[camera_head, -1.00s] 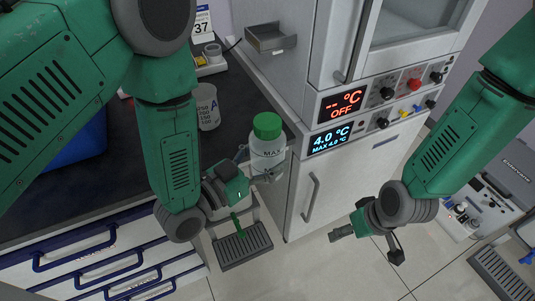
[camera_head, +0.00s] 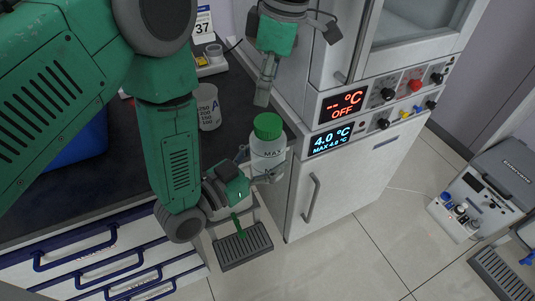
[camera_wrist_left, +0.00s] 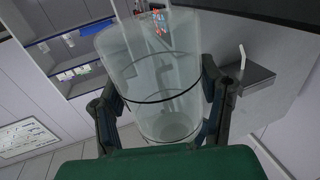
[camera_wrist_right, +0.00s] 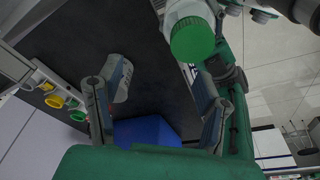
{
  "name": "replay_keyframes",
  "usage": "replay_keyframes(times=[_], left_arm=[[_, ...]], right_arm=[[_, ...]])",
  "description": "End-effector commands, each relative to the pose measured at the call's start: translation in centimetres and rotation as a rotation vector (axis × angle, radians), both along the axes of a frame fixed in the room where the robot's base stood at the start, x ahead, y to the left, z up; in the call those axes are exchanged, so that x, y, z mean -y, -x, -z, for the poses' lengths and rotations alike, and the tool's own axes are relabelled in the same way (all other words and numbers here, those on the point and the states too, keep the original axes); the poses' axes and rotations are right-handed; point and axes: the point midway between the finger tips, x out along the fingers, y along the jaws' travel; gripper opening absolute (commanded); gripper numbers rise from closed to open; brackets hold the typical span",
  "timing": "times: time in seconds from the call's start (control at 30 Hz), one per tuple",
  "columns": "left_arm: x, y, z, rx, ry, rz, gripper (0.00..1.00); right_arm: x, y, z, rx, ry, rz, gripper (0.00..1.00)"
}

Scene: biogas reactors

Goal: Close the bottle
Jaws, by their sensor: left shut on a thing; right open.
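My left gripper (camera_head: 264,172) is shut around the bottle, whose see-through body (camera_wrist_left: 162,75) shows between the fingers in the left wrist view. My right gripper (camera_head: 264,98) is empty above and behind the cap, fingers pointing down. In the right wrist view its fingers (camera_wrist_right: 165,95) are spread apart, with the cap (camera_wrist_right: 192,40) beyond them at the upper right, not between them.
A beaker (camera_head: 208,107) marked "A" stands on the dark counter (camera_head: 110,185), left of the bottle. The cabinet with displays (camera_head: 340,125) is close on the right. A blue container (camera_wrist_right: 147,132) shows in the right wrist view.

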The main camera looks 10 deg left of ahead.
Motion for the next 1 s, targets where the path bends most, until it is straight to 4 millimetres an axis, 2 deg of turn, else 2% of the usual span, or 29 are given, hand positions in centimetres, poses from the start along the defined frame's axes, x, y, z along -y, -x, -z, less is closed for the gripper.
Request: replay_keyframes(times=[0.1, 0.2, 0.63, 0.77, 1.0], left_arm=[[0.0, -0.1, -0.1, 0.002, 0.002, 0.000, 0.00], [0.0, -0.1, -0.1, 0.002, 0.002, 0.000, 0.00], [0.0, -0.1, -0.1, 0.002, 0.002, 0.000, 0.00], [0.0, -0.1, -0.1, 0.002, 0.002, 0.000, 0.00], [0.0, -0.1, -0.1, 0.002, 0.002, 0.000, 0.00]], right_arm=[[0.2, 2.0, -1.1, 0.002, 0.111, -0.150, 0.61], [0.4, 2.9, -1.6, 0.000, 0.167, -0.220, 0.61], [0.6, 3.3, -1.7, -0.002, 0.193, -0.248, 0.61], [0.6, 3.3, -0.8, -0.004, 0.193, -0.248, 0.61], [0.6, 3.3, 3.0, -0.005, 0.193, -0.247, 0.61]])
